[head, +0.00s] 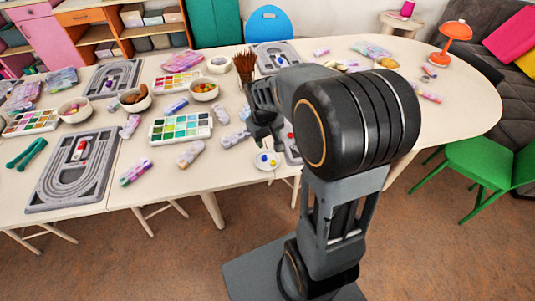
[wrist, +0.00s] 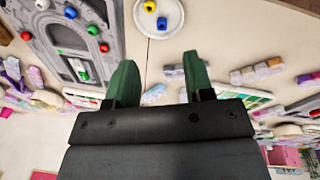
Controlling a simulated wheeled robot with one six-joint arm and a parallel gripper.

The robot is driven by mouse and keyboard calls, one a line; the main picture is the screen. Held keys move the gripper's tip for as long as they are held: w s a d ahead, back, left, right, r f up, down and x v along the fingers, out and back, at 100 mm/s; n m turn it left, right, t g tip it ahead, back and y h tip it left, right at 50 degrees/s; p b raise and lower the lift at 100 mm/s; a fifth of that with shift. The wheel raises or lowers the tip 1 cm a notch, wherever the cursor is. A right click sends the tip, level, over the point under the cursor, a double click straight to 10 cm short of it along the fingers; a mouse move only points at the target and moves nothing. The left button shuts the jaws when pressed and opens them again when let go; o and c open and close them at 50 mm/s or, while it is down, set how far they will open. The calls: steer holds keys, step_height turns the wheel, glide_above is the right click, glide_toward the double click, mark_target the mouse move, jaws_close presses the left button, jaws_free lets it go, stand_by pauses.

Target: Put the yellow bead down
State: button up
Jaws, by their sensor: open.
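In the wrist view one yellow bead (wrist: 149,6) lies in a small white dish (wrist: 147,24) beside a blue bead (wrist: 162,23). The dish also shows in the head view (head: 259,163). My gripper (wrist: 160,70) is open and empty, its green fingers apart over the table. Most of that board is hidden behind my arm in the head view.
Another grey board (head: 97,192) lies at the front left with teal tongs (head: 27,155) beside it. A paint palette (head: 180,127), bowls and wrapped packs crowd the table left of my arm. The front table edge is close to the dish.

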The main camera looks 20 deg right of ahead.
steer(key=s+a+r+t, duration=0.1)
steer(key=s+a+r, duration=0.1)
steer(key=s, duration=0.4)
steer(key=s+a+r+m+t+y, duration=0.1)
steer(key=s+a+r, duration=0.2)
steer(key=s, duration=0.4)
steer(key=shift+a+r+m, duration=0.3)
steer(key=shift+a+r, duration=0.05)
steer(key=shift+a, duration=0.05)
step_height(320, 180, up, 4)
steer(key=p, duration=0.3)
steer(key=shift+t, duration=0.3)
steer(key=shift+f, duration=0.2)
steer(key=shift+c, duration=0.5)
